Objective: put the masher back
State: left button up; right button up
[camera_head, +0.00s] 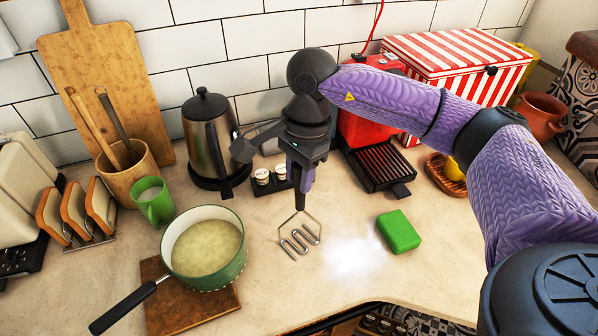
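The masher (300,238) has a dark handle and a wavy wire head. It hangs head down, just above or touching the counter; I cannot tell which. My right gripper (303,175) is above it, shut on the upper part of its handle, which the gripper partly hides. A wooden utensil holder (128,182) stands at the left with a wooden utensil and a dark-handled one in it. A green pot (205,268) with pale mash inside sits left of the masher. My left gripper is not in view.
A green mug (153,201) stands between the holder and the pot. A kettle (212,140) and small jars (270,178) stand behind the masher. A toast rack (78,215) is at the left. A green block (398,232) lies at the right, with bare counter between it and the masher.

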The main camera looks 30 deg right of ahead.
jog(key=o, duration=0.3)
jog(key=shift+o, duration=0.2)
jog(key=shift+r, duration=0.2)
notch_tip(320, 180, up, 12)
jog(key=d+p, duration=0.1)
jog(key=p, duration=0.1)
jog(key=shift+w+d, duration=0.15)
jog(key=shift+d, duration=0.1)
